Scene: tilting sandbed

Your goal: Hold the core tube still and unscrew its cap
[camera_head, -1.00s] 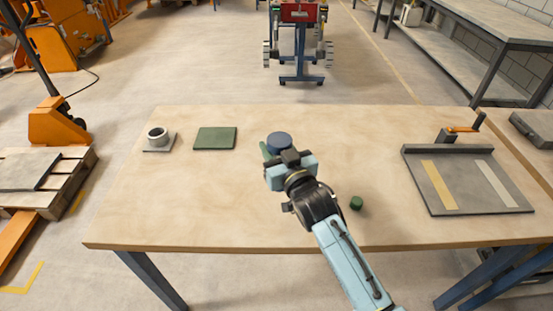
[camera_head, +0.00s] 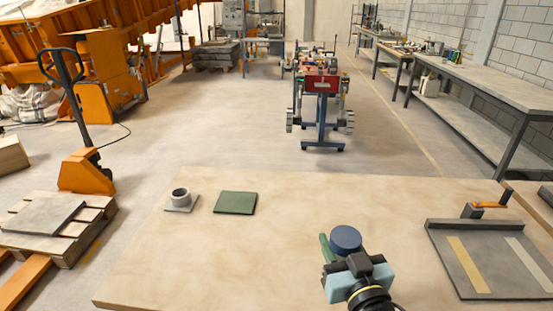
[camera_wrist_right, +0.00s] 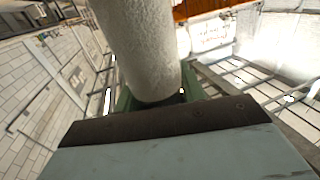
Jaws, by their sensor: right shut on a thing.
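The core tube is a pale grey, rough-surfaced cylinder (camera_wrist_right: 140,45) in the right wrist view, standing between the jaws. In the head view a dark blue round cap (camera_head: 346,239) shows at its upper end, and the tube below is hidden by the gripper. My right gripper (camera_head: 335,256) is shut on the tube, over the table's front right part. A green finger (camera_head: 326,248) shows just left of the blue cap. In the wrist view green jaw parts flank the tube's lower end. My left gripper is not in view.
On the pale wooden table (camera_head: 200,262), a grey ring holder (camera_head: 181,200) and a green mat (camera_head: 235,203) lie at the back left. The table's middle is clear.

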